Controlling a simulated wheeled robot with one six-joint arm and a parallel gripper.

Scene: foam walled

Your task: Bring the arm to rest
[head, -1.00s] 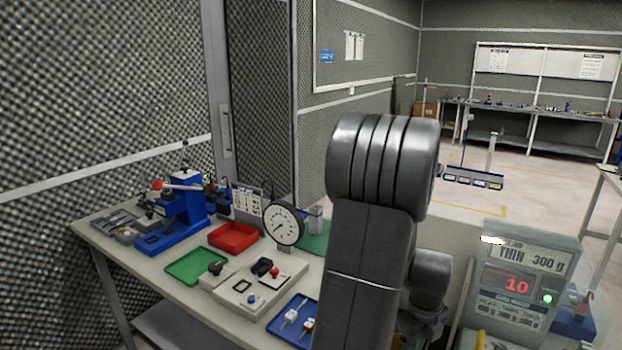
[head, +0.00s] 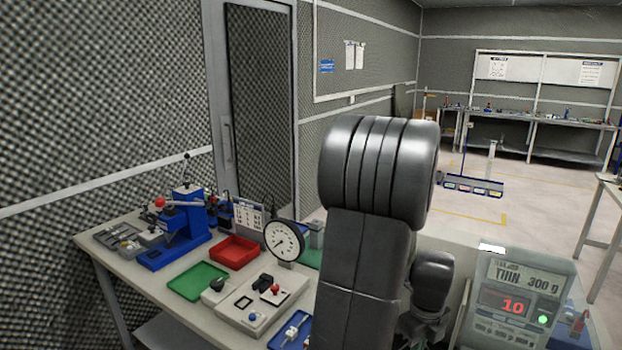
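My arm rises in the middle of the head view, a dark grey column of links with a thick ribbed joint at the top. It stands in front of the workbench (head: 140,295) and hides part of it. A smaller link of mine shows to its right, low in the picture. My gripper and its fingertips do not show, so I cannot see whether it holds anything.
The bench bears a blue press (head: 180,232), a red tray (head: 234,252), a green tray (head: 197,281), a dial gauge (head: 283,241), a control box (head: 262,303) and a blue tray (head: 291,330). A display unit (head: 515,300) reading 10 stands at right. Open floor (head: 540,190) lies beyond.

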